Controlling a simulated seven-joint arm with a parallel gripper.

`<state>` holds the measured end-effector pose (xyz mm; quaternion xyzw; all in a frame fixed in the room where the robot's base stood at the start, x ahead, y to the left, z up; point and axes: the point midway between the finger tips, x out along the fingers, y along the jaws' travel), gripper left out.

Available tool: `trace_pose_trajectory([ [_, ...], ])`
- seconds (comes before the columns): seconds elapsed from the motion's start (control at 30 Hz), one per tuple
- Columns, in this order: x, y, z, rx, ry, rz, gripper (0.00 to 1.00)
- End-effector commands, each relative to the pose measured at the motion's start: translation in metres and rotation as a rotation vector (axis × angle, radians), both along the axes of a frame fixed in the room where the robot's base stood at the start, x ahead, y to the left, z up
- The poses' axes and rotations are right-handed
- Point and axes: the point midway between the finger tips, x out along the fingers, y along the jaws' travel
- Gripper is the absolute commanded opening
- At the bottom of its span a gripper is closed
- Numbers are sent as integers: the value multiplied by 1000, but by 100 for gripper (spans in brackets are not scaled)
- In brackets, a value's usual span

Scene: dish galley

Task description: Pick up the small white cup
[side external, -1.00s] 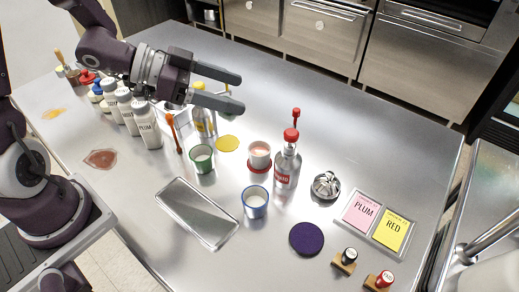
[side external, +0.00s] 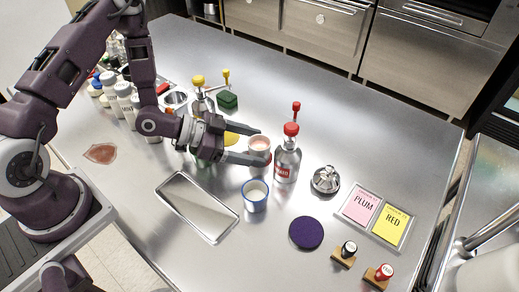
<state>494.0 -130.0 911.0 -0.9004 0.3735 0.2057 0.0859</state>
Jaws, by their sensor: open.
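A small white cup (side external: 260,144) with pinkish contents stands upright near the middle of the table, just left of the red-topped bottle. The red base seen around it earlier is now mostly hidden by my lower finger. My gripper (side external: 262,147) is open and points right, with its fingertips on the far and near sides of the cup in the picture. I cannot tell whether they touch it or are at its height.
A silver bottle (side external: 287,163) with a red top stands close to the right of the fingertips. A metal tray (side external: 197,207) lies in front of the gripper. A purple disc (side external: 306,233) lies at right front.

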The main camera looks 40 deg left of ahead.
Motion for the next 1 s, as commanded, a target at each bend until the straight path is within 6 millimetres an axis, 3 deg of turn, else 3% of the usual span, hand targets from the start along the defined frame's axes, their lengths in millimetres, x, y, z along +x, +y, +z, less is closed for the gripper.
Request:
trace_pose_trajectory([
  [0.23,3,-3,-2,0,0,1,75],
  [0.27,3,-3,-2,0,0,1,71],
  [0.6,3,-3,-2,0,0,1,5],
  [0.67,3,-3,-1,-1,0,1,0],
  [1.0,4,-3,6,0,-1,1,0],
])
